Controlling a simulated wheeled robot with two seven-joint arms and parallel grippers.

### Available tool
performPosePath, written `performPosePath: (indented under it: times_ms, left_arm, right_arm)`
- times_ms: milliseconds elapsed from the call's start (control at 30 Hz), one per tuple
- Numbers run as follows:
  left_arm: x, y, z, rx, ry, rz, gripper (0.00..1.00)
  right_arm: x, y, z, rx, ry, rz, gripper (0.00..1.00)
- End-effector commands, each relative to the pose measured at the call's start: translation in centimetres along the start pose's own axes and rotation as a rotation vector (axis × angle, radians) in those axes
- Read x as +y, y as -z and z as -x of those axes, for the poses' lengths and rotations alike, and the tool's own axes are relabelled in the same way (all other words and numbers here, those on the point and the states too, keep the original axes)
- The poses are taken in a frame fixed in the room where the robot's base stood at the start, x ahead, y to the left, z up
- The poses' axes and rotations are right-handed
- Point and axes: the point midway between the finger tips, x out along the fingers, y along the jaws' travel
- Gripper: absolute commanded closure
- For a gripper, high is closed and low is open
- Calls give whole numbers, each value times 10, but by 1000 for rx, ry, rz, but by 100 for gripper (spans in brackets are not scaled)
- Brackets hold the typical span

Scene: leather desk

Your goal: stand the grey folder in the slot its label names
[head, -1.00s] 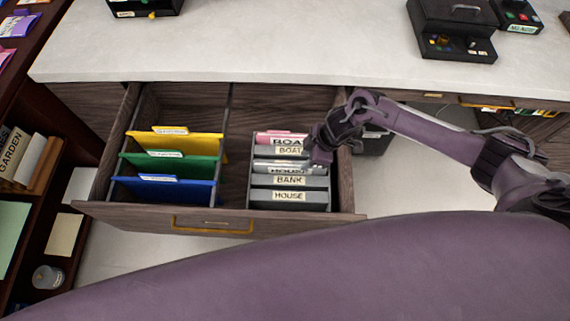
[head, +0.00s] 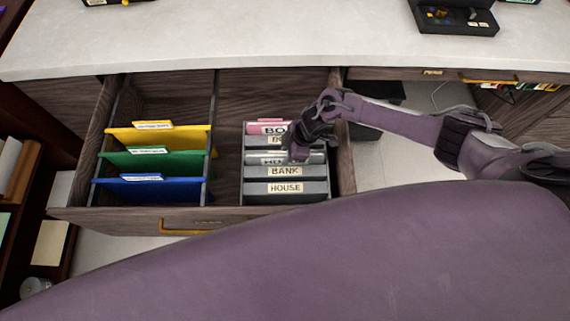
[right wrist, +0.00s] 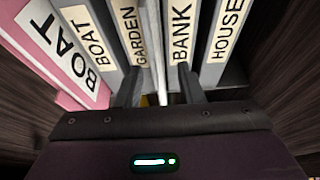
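The grey folder (head: 300,160) stands in the grey slotted rack (head: 287,198) at the right of the open drawer, between the GARDEN and BANK labels. Its tab starts with "HOU"; the rest is behind my gripper. In the right wrist view the folder (right wrist: 160,50) is a thin pale edge. My right gripper (head: 298,153) is over the right end of the folder. In the right wrist view its fingers (right wrist: 159,88) are apart, one on each side of the folder, with gaps visible. The HOUSE slot label (head: 285,188) is at the front. My left gripper is out of view.
A pink BOAT folder (head: 266,127) stands at the back of the rack. Yellow (head: 160,136), green (head: 185,163) and blue (head: 180,190) folders stand in the drawer's left part. The wooden drawer front (head: 120,218) and right wall (head: 345,165) are close by.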

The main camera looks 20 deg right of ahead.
Motion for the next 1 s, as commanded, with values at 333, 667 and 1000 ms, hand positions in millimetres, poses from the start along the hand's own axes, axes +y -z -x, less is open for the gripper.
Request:
performPosePath:
  times_ms: [333, 667, 1000]
  left_arm:
    - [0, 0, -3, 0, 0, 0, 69]
    - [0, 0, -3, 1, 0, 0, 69]
    - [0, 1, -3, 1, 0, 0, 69]
  right_arm:
    - [0, 0, -21, 1, 0, 0, 65]
    - [0, -1, -20, 1, 0, 0, 98]
    - [0, 0, -20, 2, 0, 0, 100]
